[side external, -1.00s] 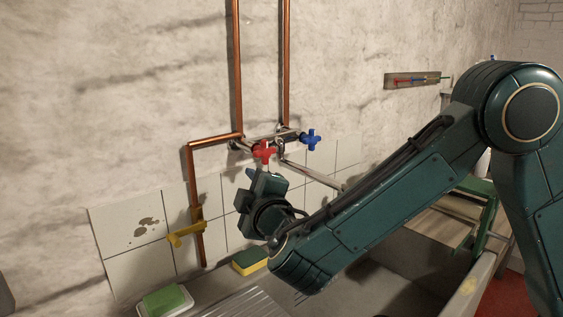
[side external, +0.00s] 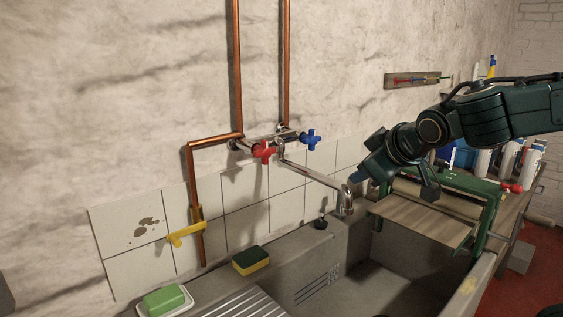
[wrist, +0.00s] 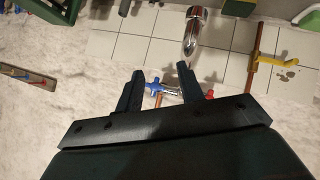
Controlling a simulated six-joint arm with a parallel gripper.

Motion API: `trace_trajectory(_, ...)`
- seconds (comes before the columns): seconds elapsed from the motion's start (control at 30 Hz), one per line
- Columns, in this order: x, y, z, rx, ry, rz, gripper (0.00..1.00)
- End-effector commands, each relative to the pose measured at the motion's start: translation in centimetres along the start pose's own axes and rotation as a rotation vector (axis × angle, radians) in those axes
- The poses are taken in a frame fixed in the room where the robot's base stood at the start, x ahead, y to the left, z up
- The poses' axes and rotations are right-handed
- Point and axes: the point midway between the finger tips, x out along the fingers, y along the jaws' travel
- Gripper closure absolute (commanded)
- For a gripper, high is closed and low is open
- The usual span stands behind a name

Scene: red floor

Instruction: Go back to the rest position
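My gripper (side external: 396,182) hangs at the right in the side view, above the sink and the wooden board, clear of the taps. In the wrist view its two dark fingers (wrist: 159,82) stand apart with nothing between them held. The red valve handle (side external: 264,150) and blue valve handle (side external: 312,139) sit on the wall pipework, left of my gripper. They also show beyond my fingertips in the wrist view, the blue one (wrist: 153,87) between the fingers and the red one (wrist: 209,94) to the right.
The chrome spout (side external: 345,198) juts out just left of my gripper. A green-framed roller with a board (side external: 425,222) lies below it. A sponge (side external: 250,261), green soap (side external: 165,299) and yellow pipe lever (side external: 186,234) are at left. Bottles (side external: 507,158) stand at far right.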

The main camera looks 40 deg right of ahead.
Motion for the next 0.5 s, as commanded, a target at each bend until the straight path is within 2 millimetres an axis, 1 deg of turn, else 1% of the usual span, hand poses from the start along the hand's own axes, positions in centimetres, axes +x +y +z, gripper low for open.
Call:
trace_trajectory(0.03, -0.7, 0.3, 1.1, 0.03, -0.019, -0.024, 0.62)
trace_trajectory(0.23, -3.7, 0.0, 5.8, 0.125, -0.113, -0.143, 0.62)
trace_trajectory(0.5, -8.2, -1.6, 12.2, 0.209, -0.239, -0.282, 0.62)
